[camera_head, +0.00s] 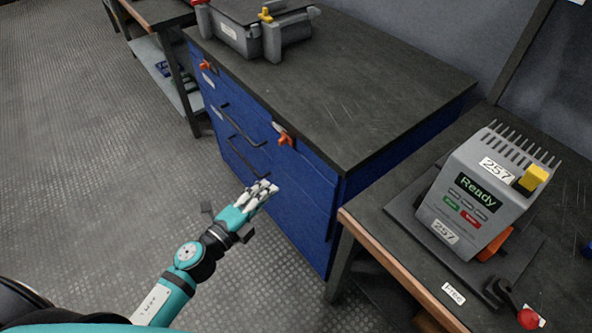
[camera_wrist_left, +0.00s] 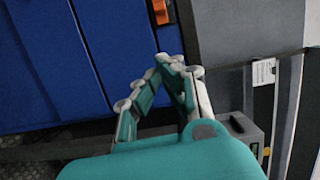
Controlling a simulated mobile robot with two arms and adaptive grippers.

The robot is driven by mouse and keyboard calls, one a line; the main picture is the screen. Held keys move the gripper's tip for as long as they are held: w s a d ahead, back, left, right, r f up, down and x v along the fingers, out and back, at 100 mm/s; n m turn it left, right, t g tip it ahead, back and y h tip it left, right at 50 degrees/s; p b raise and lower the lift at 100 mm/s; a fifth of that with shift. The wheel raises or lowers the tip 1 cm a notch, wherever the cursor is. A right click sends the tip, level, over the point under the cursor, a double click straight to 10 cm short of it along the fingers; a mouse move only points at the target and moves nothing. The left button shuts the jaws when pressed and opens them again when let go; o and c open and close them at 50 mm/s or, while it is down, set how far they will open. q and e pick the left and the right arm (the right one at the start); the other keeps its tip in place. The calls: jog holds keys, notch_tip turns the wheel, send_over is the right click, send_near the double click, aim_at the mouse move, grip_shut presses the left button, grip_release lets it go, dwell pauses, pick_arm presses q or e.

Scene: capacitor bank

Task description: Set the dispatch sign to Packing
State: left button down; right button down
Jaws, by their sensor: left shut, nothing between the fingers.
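A grey device (camera_head: 470,200) marked 257 stands on the right-hand bench, and its screen (camera_head: 478,193) reads "Ready". A small white sign (camera_head: 453,293) on that bench's front edge seems to read "Free". I see no sign that clearly reads "Packing", and I cannot tell which one is the dispatch sign. My left gripper (camera_head: 268,187) is shut and empty, in front of the blue drawer cabinet (camera_head: 305,205) and left of the device. Its closed fingers show in the left wrist view (camera_wrist_left: 172,64). My right gripper is in neither view.
The cabinet has dark handles and orange latches (camera_head: 283,135). A grey case (camera_head: 255,32) sits on its dark top, which is otherwise mostly clear. A red knob (camera_head: 530,318) is at the bottom right. Open floor (camera_head: 90,160) lies to the left.

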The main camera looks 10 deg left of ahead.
aim_at(283, 141)
pick_arm(q)
jog(key=shift+d+r+m, duration=0.25)
jog(key=shift+r+m, duration=0.05)
jog(key=shift+r, duration=0.1)
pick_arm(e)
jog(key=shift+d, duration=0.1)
